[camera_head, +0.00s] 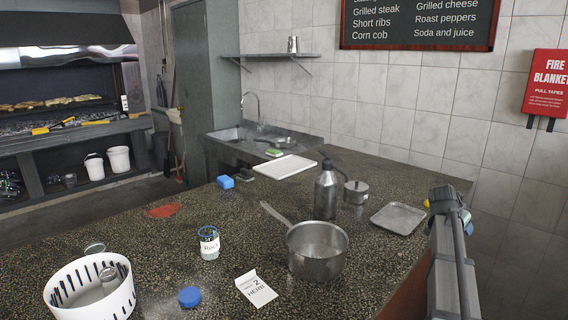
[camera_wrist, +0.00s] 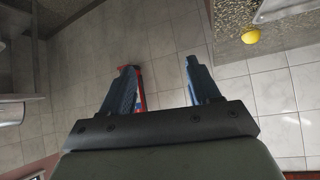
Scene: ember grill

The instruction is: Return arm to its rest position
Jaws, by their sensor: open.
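My arm stands at the right edge of the counter in the head view, and my gripper's fingertips cannot be made out there. In the wrist view my gripper (camera_wrist: 159,68) is open, with its two blue-grey fingers apart and nothing between them but tiled surface behind. The speckled counter (camera_head: 375,255) holds a metal saucepan (camera_head: 317,262), a dark metal bottle (camera_head: 326,192), a small lidded pot (camera_head: 356,191) and a metal tray (camera_head: 398,217). My gripper touches none of these.
A labelled jar (camera_head: 209,243), a blue lid (camera_head: 190,297), a paper card (camera_head: 256,289) and a white basket (camera_head: 90,293) stand on the near counter. A yellow round item (camera_wrist: 251,36) lies near the counter edge. A fire blanket box (camera_head: 547,84) hangs on the wall.

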